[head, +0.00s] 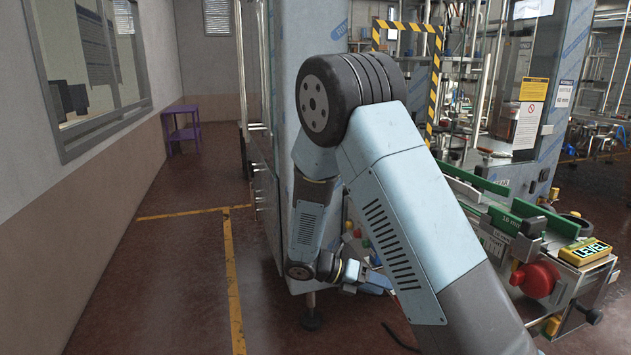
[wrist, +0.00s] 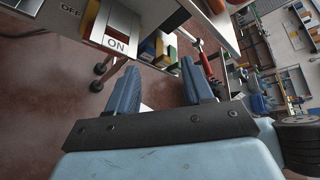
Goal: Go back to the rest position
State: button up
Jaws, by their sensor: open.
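My gripper (wrist: 160,88) shows in the wrist view with its two blue fingers spread apart. It is open, and nothing is between the fingers. In the head view my arm is folded in front of the machine, and the wrist end hangs low near the machine's lower front. The fingertips are hidden behind my own arm there.
A steel filling machine (head: 310,30) stands close beside my arm. A green-railed conveyor (head: 505,212) with a red knob (head: 537,280) and a yellow counter (head: 585,252) is at right. A purple table (head: 182,130) stands far back. The left floor is clear. An ON label (wrist: 116,44) is near my gripper.

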jog(key=s+d+r+m+t+y, duration=0.3)
jog(key=s+r+m+y, duration=0.3)
jog(key=s+r+m, duration=0.5)
jog(key=s+d+r+m+t+y, duration=0.2)
jog(key=s+d+r+m+y, duration=0.2)
jog(key=s+r+m+y, duration=0.3)
jog(key=s+r+m, duration=0.4)
jog(key=r+m, duration=0.4)
jog(key=m, duration=0.2)
jog(key=shift+s+d+r+m+t+y, duration=0.15)
jog(key=shift+d+r+m+t+y, duration=0.15)
jog(key=shift+d+r+m+t, duration=0.1)
